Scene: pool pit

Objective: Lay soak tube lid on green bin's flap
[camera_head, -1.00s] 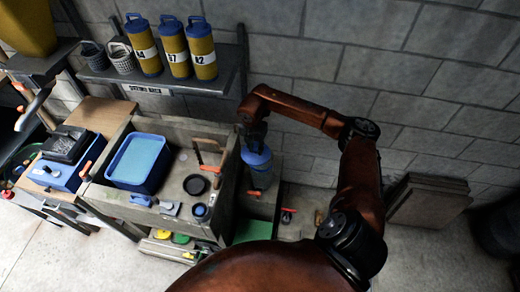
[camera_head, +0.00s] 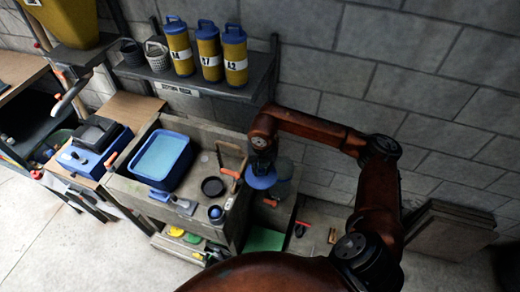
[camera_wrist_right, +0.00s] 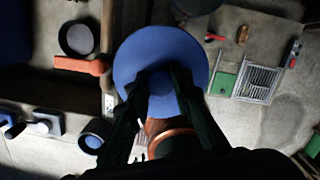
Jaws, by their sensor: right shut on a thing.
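My right gripper (camera_head: 262,160) is shut on the blue round soak tube lid (camera_head: 262,180), holding it in the air just right of the bench. In the right wrist view the lid (camera_wrist_right: 135,55) is a wide blue disc with the fingers (camera_wrist_right: 160,82) closed at its middle. A pale blue tube (camera_head: 287,168) stands behind and to the right of the lid, partly hidden. A flat green surface (camera_head: 264,239), perhaps the green bin's flap, lies low beside the bench, below the lid in the picture. My left gripper is not in view.
The grey bench (camera_head: 128,187) holds a blue basin (camera_head: 163,158), a black dish (camera_head: 213,187) and small tools. Several yellow canisters (camera_head: 209,52) stand on the wall shelf (camera_head: 250,88). Red-handled pliers (camera_head: 300,228) lie on the floor at right. Brown panels (camera_head: 449,232) lean against the wall.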

